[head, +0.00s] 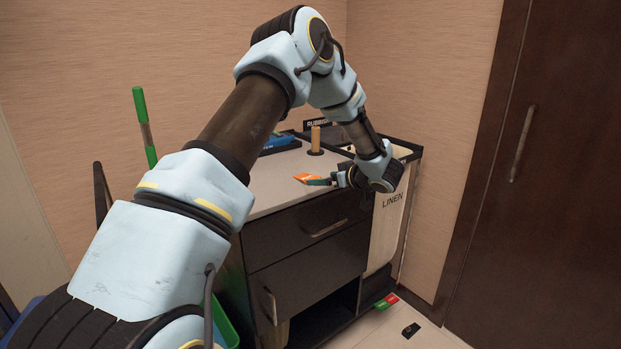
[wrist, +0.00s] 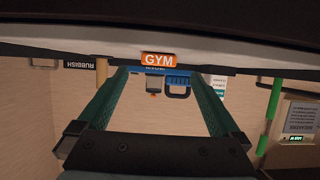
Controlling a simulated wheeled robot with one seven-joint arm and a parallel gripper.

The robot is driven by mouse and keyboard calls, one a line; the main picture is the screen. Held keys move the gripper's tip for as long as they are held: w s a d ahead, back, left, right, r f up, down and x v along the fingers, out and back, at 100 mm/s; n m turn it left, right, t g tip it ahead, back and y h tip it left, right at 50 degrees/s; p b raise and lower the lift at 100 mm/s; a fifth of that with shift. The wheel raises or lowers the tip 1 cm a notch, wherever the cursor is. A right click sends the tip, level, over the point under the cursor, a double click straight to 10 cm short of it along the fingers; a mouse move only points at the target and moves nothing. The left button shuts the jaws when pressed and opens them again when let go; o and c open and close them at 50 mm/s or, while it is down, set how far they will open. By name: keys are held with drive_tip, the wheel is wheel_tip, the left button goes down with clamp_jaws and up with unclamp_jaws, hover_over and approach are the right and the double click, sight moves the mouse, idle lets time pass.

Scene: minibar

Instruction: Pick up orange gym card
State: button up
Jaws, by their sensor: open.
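My gripper (head: 323,181) is low at the counter's front edge, just right of the card in the head view. In the wrist view my gripper (wrist: 159,72) is open, with its two green fingers spread and nothing between them. I cannot tell whether the fingertips touch the card.
A blue item (head: 280,143) and an upright wooden cylinder (head: 316,138) stand farther back on the counter. A green-handled tool (head: 145,125) stands left. Red and green items (head: 386,301) lie on the floor.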

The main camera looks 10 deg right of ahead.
sight(313, 177)
drive_tip(key=p+x, duration=0.2)
drive_tip(key=x, duration=0.2)
drive_tip(key=shift+r, duration=0.25)
drive_tip(key=shift+w+a+f, duration=0.2)
drive_tip(key=shift+w+f, duration=0.15)
drive_tip(key=shift+w, duration=0.2)
drive_tip(key=shift+c, duration=0.2)
drive_tip(key=c, duration=1.3)
drive_tip(key=shift+c, duration=0.2)
drive_tip(key=shift+r, duration=0.15)
